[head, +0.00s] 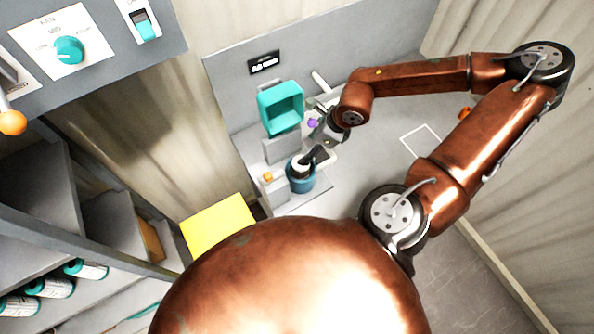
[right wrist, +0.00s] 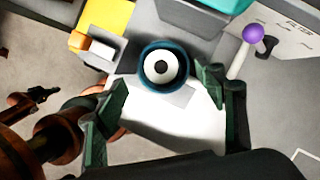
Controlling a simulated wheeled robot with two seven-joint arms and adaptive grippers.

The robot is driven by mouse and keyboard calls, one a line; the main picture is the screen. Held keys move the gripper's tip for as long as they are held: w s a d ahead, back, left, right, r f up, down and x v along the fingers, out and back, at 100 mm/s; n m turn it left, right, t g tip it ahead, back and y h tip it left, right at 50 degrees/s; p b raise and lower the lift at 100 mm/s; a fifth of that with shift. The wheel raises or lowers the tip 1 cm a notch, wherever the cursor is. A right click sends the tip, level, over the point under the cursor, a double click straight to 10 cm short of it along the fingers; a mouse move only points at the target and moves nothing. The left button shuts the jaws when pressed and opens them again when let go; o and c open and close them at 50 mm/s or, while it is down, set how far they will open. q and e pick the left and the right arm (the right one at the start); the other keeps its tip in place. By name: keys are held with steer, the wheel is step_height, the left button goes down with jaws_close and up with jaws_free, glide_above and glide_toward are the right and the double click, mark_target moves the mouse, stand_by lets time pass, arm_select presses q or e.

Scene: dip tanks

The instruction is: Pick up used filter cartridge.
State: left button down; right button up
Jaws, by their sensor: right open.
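The used filter cartridge (head: 298,170) stands upright in a round blue housing (head: 301,184), with its pale top showing. In the right wrist view the cartridge (right wrist: 158,67) is a white ring with a dark centre, inside the dark blue rim of the housing (right wrist: 183,76). Its lower body is hidden in the housing. My right gripper (head: 308,158) is just above it, with its dark fingers apart. In the right wrist view the fingers of the right gripper (right wrist: 163,85) stand on either side of the housing, with nothing held between them. My left gripper does not show clearly.
A teal open box (head: 282,106) is fixed behind the housing. A purple knob (right wrist: 253,33) on a lever and an orange button (head: 267,176) are close by. A yellow panel (head: 218,225) lies to the left. Several white and teal cartridges (head: 50,287) lie on the lower-left shelves.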

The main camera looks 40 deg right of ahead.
mark_target(299, 172)
steer(key=f+b, duration=0.1)
steer(key=f, duration=0.1)
steer(key=f+b, duration=0.2)
steer(key=shift+w+d+f+b, duration=0.1)
steer(key=shift+w+f+b, duration=0.1)
steer(key=shift+f+b, duration=0.15)
steer(key=shift+f, duration=0.25)
steer(key=shift+x, duration=1.1)
steer(key=x, duration=0.4)
steer(key=shift+s+a+f, duration=0.15)
steer(key=shift+s+a, duration=0.1)
steer(key=shift+s, duration=0.05)
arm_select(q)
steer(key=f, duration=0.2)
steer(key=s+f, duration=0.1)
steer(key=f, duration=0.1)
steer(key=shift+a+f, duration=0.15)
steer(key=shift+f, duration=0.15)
arm_select(e)
steer(key=shift+w+f, duration=0.2)
steer(key=shift+f, duration=0.3)
steer(key=shift+c, duration=0.4)
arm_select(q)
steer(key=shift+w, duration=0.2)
arm_select(e)
jaws_close()
steer(key=shift+a, duration=0.1)
